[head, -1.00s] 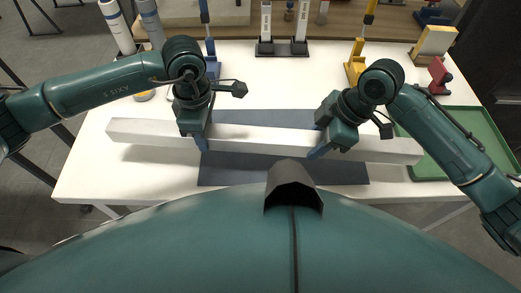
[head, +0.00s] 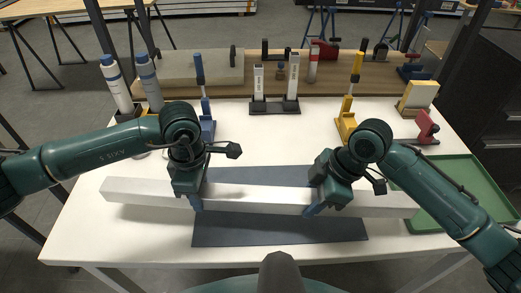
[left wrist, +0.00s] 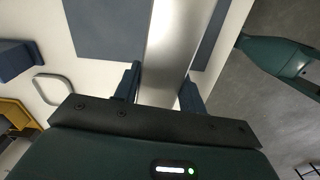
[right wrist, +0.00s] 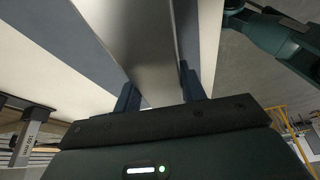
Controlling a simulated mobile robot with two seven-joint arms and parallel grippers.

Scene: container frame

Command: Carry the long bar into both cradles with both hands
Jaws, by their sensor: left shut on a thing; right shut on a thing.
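The long pale bar (head: 255,199) runs left to right across the dark blue-grey mat (head: 280,231). My left gripper (head: 196,203) is shut on the bar left of its middle. My right gripper (head: 314,209) is shut on it right of the middle. The bar sits between the fingers in the left wrist view (left wrist: 170,45) and in the right wrist view (right wrist: 130,40). Its height above the mat is hard to tell. Behind it stand a blue upright stand (head: 207,128) and a yellow upright stand (head: 346,126); I cannot tell whether these are the cradles.
A black-based holder (head: 275,107) with two pale uprights stands between the stands. A green tray (head: 470,180) lies at the right, near the bar's right end. The white table's front strip (head: 120,245) is clear.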

